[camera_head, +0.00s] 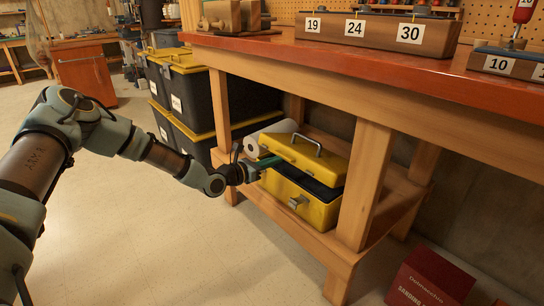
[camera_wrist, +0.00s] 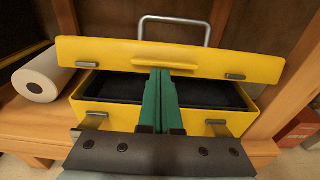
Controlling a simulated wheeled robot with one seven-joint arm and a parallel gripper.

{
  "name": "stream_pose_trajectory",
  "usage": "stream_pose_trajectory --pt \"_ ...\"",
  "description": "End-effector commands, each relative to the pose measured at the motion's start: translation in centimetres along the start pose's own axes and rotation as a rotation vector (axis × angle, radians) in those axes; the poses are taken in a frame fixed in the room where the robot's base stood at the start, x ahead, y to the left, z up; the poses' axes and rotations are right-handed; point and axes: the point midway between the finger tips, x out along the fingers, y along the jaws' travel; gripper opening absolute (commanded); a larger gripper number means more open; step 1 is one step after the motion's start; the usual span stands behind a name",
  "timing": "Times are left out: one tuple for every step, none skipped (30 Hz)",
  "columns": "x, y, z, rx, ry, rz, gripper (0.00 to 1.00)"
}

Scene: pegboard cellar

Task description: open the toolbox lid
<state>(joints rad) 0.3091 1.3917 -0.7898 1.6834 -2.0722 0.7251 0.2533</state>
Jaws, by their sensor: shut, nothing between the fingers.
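The yellow toolbox (camera_head: 299,203) stands on the lower shelf of the workbench. Its lid (camera_head: 303,158) is raised part way and tilted, with a grey handle on top; a dark gap shows between lid and box. In the wrist view the lid (camera_wrist: 215,62) spans the top, above the yellow box front (camera_wrist: 112,112) with its dark interior (camera_wrist: 215,92). My gripper (camera_head: 272,161) reaches in from the left at the lid's front edge. In the wrist view its green fingers (camera_wrist: 160,72) are together, with tips at the lid's front lip. Whether they touch it is hard to tell.
A white paper roll (camera_head: 268,133) lies behind and left of the toolbox; it also shows in the wrist view (camera_wrist: 42,78). A wooden bench leg (camera_head: 362,185) stands close on the right. The red benchtop (camera_head: 400,78) hangs above. Black bins (camera_head: 190,95) stand left.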

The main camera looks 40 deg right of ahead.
Motion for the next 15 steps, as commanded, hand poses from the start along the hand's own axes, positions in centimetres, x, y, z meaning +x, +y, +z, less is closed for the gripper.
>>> stream_pose_trajectory --pt "0.1 -0.1 1.7 0.003 0.022 -0.002 0.0" --pt "0.2 -0.1 2.1 0.003 0.036 -0.002 0.0" --pt "0.4 0.0 2.5 0.003 0.057 -0.001 0.0" --pt "0.5 0.0 2.9 0.003 0.071 -0.001 0.0" --pt "0.6 0.0 3.1 0.002 0.081 -0.001 0.0" --pt "0.8 0.0 3.5 0.0 0.078 -0.001 0.0" --pt "0.9 -0.1 3.8 0.0 0.077 -0.001 0.0" --pt "1.0 -0.1 4.2 0.0 0.077 -0.001 0.0" --pt "1.2 0.0 4.7 0.001 0.077 0.0 0.0" --pt "1.4 0.0 5.1 0.001 0.076 0.0 0.0" --pt "1.6 0.0 5.5 0.001 0.076 0.0 0.0" --pt "1.9 -0.1 6.1 0.001 0.076 -0.001 0.0" --pt "2.1 -0.1 6.5 0.002 0.075 -0.001 0.0" --pt "2.4 0.0 7.0 0.002 0.075 0.0 0.0" --pt "2.7 0.0 7.6 0.001 0.075 0.0 0.0"
